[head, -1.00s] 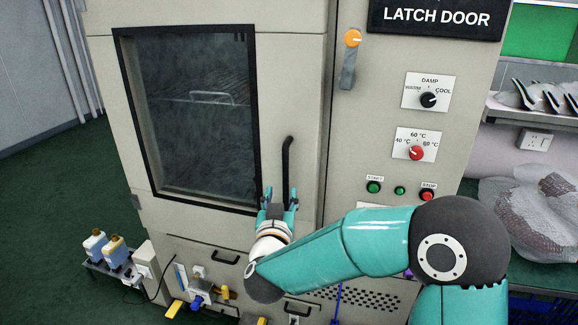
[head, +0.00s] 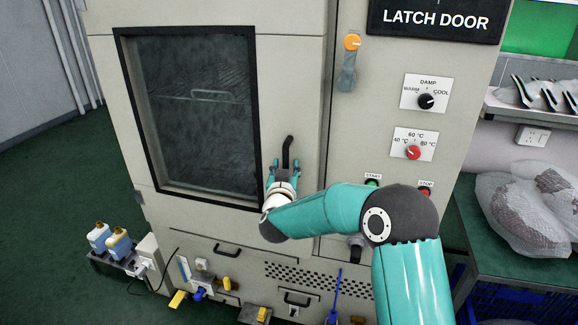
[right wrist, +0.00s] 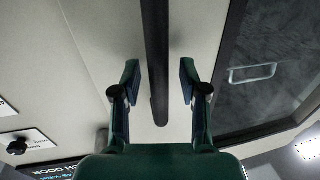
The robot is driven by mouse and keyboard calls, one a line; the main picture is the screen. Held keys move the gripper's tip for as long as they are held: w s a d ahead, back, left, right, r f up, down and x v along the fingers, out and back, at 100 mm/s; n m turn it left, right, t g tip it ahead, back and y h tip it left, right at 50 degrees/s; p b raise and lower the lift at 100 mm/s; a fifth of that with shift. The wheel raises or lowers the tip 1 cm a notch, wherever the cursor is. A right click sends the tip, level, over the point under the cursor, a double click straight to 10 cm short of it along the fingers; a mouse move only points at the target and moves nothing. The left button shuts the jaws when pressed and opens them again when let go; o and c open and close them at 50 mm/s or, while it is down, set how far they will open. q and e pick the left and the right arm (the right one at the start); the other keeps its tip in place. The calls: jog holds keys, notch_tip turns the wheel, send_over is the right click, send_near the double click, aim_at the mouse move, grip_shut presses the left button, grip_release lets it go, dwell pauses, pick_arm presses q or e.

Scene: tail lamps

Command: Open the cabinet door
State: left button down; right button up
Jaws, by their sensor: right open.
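The cabinet door (head: 188,212) is pale grey with a dark window (head: 198,110) and looks closed. Its black upright handle (head: 288,148) is on the door's right side. My right gripper (head: 284,166) is open at the lower part of the handle, hiding its lower end in the head view. In the right wrist view the handle (right wrist: 156,60) runs between the open fingers (right wrist: 160,85), with a gap visible on both sides. My left gripper is not in view.
A latch lever with an orange knob (head: 352,42) hangs down right of the door, beside dials and buttons. A shelf with wrapped parts (head: 530,212) stands at the right. Bottles (head: 108,238) stand low at the left.

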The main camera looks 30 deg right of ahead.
jog(key=shift+c, duration=0.3)
grip_shut()
